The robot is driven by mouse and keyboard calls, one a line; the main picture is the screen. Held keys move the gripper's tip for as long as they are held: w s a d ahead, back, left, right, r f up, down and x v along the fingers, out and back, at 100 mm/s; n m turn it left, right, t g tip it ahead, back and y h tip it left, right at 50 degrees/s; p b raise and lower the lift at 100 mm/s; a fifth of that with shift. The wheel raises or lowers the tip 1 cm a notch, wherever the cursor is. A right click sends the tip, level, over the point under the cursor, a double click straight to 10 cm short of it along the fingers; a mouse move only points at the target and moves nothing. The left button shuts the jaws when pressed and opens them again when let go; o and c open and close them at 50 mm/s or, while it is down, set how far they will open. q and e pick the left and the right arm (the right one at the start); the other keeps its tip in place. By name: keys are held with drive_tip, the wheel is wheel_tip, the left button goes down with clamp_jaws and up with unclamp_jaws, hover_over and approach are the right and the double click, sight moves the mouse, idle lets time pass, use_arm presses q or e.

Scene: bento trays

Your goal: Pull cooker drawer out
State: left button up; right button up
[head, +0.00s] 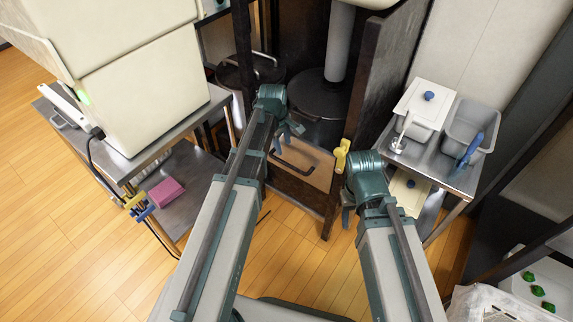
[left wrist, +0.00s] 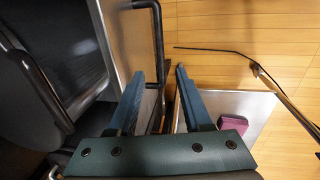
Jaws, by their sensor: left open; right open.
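The cooker drawer (head: 305,172) has a light brown front with a black bar handle (head: 295,172), low between dark side panels; it appears closed. My left gripper (head: 287,138) is open just in front of the drawer, close to the handle. In the left wrist view the handle (left wrist: 159,45) runs between the two open fingers (left wrist: 161,72) in the picture, and the drawer front (left wrist: 125,40) is at left. I cannot tell whether the fingers reach around the bar. My right gripper (head: 347,215) is open and empty, low to the right of the drawer.
A yellow handle (head: 341,155) sticks out from the dark right panel near my right arm. A steel side table (head: 440,172) with containers stands at right. Another steel table (head: 190,125) bears a large cream appliance (head: 150,90) at left. A pink block (head: 166,192) lies on its lower shelf.

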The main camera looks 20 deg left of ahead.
sight(287, 164)
use_arm(q)
drive_tip(key=f+b, duration=0.3)
drive_tip(key=w+f+b, duration=0.1)
drive_tip(key=f+b, duration=0.2)
drive_tip(key=f, duration=0.1)
drive_tip(key=w+f+b, duration=0.1)
drive_tip(key=f+b, duration=0.3)
drive_tip(key=shift+d, duration=0.35)
drive_tip(key=shift+r, duration=0.1)
clamp_jaws()
idle(0.8)
